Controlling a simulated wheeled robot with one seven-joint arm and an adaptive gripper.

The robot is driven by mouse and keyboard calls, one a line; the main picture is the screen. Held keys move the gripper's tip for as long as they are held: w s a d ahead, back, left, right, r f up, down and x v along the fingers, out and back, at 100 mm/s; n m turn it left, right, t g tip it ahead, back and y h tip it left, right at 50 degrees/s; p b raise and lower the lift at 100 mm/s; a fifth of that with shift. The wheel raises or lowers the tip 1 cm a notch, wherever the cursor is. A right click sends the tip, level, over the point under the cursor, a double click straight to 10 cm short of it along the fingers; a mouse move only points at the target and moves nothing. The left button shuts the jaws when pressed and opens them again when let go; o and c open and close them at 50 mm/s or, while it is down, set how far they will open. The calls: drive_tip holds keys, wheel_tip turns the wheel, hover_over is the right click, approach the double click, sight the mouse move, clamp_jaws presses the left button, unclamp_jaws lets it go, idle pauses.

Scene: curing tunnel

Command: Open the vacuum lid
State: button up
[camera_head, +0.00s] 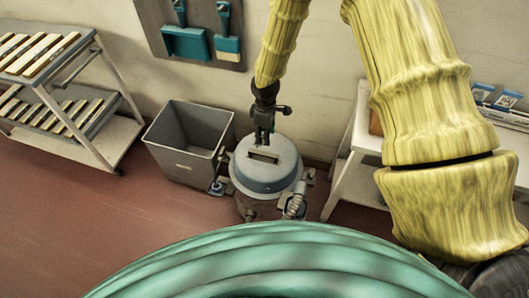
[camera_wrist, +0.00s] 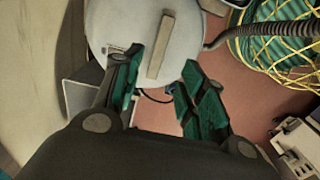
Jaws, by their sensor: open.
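The vacuum lid (camera_head: 279,174) is a round grey lid that sits closed on the vacuum pot (camera_head: 247,202), between a grey bin and a white table. My gripper (camera_head: 265,140) points down just above the lid near the handle. In the wrist view its green-padded fingers (camera_wrist: 158,78) are spread wide and empty, with the handle ahead of the gap. I cannot tell whether a finger touches the lid.
A grey bin (camera_head: 190,130) stands close left of the pot. A white table (camera_head: 352,180) is close on the right. A rack with trays (camera_head: 60,95) stands far left. A board with a dustpan (camera_head: 186,44) hangs on the wall. A dark hose (camera_wrist: 226,32) runs beside the lid.

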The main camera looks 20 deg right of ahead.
sight(265, 153)
drive_tip(key=shift+a+f+p, duration=0.1)
drive_tip(key=shift+f+p, duration=1.2)
drive_tip(key=shift+f, duration=4.15)
clamp_jaws()
